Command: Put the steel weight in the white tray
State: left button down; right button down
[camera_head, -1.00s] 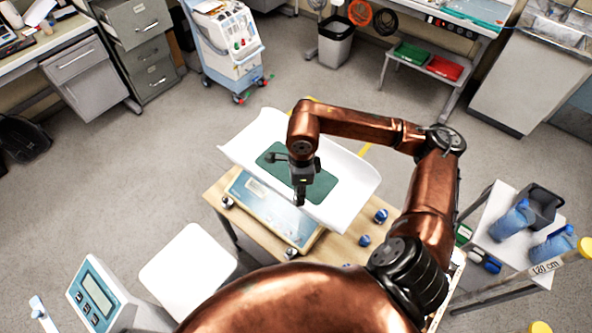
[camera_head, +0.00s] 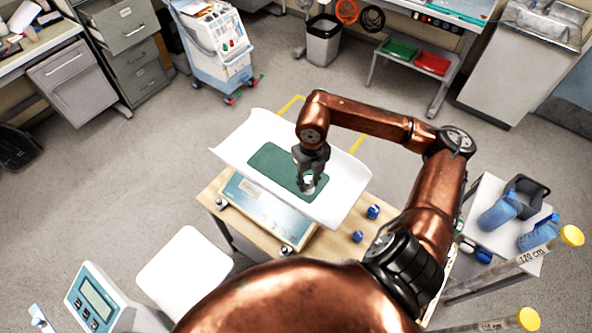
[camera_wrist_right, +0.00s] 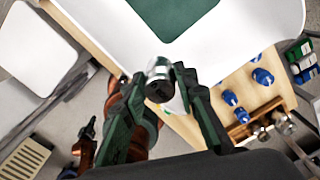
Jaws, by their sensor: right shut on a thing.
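The steel weight (camera_wrist_right: 159,80) is a small shiny cylinder with a dark end, held between the fingertips of my right gripper (camera_wrist_right: 170,78). In the head view, my right gripper (camera_head: 309,181) is over the right part of the white tray, with the weight (camera_head: 308,186) at its tips. The gap between weight and tray is hard to judge. The white tray (camera_head: 343,172) is a wide curved pan on the scale, with a green mat (camera_head: 270,165) in it. It also fills the top of the wrist view (camera_wrist_right: 235,42). My left gripper is not in view.
The scale body (camera_head: 262,207) sits under the tray on a wooden table (camera_head: 336,245). Small blue items (camera_head: 373,212) stand on the table right of the tray. A wooden block with metal weights (camera_wrist_right: 268,130) shows in the wrist view. A side cart (camera_head: 490,225) holds bottles.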

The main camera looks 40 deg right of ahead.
jog(key=w+d+f, duration=0.2)
jog(key=w, duration=0.1)
jog(key=w+d+f, duration=0.1)
jog(key=w+f, duration=0.2)
jog(key=w+d+f, duration=0.2)
jog(key=w+f, duration=0.1)
jog(key=shift+w+d+f+p, duration=0.1)
jog(key=shift+w+d+p, duration=0.25)
jog(key=shift+w+p, duration=0.05)
jog(key=shift+w+d+f, duration=0.15)
jog(key=shift+w+f, duration=0.05)
jog(key=shift+f, duration=0.15)
notch_tip(320, 180, down, 3)
jog(key=shift+w+f+p, duration=0.1)
jog(key=shift+f+p, duration=0.05)
jog(key=shift+p, duration=0.2)
jog(key=c, duration=2)
grip_release()
jog(key=shift+f, duration=0.15)
jog(key=o, duration=0.5)
jog(key=shift+c, duration=0.2)
